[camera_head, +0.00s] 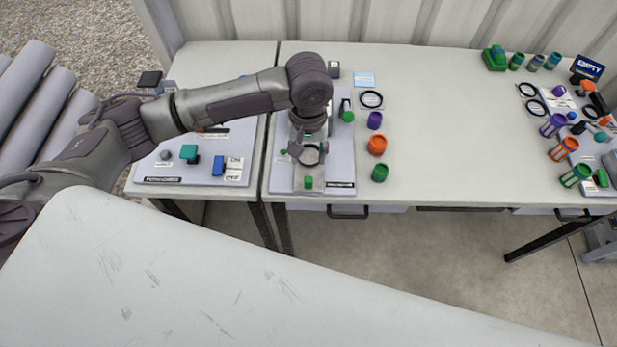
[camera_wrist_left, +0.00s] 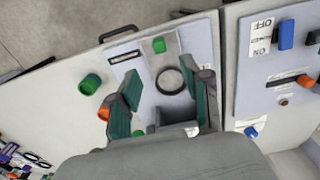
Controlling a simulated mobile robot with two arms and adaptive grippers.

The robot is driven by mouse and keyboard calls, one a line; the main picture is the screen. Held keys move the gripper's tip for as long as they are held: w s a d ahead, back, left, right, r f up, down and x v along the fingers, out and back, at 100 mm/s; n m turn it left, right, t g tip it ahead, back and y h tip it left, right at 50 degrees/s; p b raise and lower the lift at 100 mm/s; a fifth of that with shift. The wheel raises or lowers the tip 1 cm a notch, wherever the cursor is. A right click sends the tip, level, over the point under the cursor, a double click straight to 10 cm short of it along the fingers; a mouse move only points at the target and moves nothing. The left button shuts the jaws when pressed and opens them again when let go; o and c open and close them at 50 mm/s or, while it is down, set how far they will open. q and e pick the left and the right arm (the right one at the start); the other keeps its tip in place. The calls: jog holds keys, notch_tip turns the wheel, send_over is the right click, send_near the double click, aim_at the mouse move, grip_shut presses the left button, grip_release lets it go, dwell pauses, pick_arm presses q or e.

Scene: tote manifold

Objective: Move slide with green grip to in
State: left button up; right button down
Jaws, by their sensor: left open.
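The slide's small green grip (camera_head: 308,183) is at the front edge of the middle panel (camera_head: 340,165). In the left wrist view the green grip (camera_wrist_left: 159,45) sits on a light plate, beyond a dark-rimmed ring (camera_wrist_left: 169,81). My left gripper (camera_head: 309,153) hangs over the panel, behind the grip in the head view. In the left wrist view my left gripper (camera_wrist_left: 168,88) has its green-padded fingers spread apart with nothing held, and the grip lies ahead of them. The part of the slide under the gripper is partly hidden. My right gripper is not in view.
A purple cup (camera_head: 375,120), an orange cup (camera_head: 377,145) and a green cup (camera_head: 380,173) stand right of the panel. Another panel (camera_head: 165,167), with a green block and a blue switch, lies to the left. The table's middle (camera_head: 450,130) is clear.

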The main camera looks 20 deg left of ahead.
aim_at(308, 179)
pick_arm(q)
notch_tip(308, 179, down, 12)
jog(key=shift+p, duration=0.6)
grip_shut()
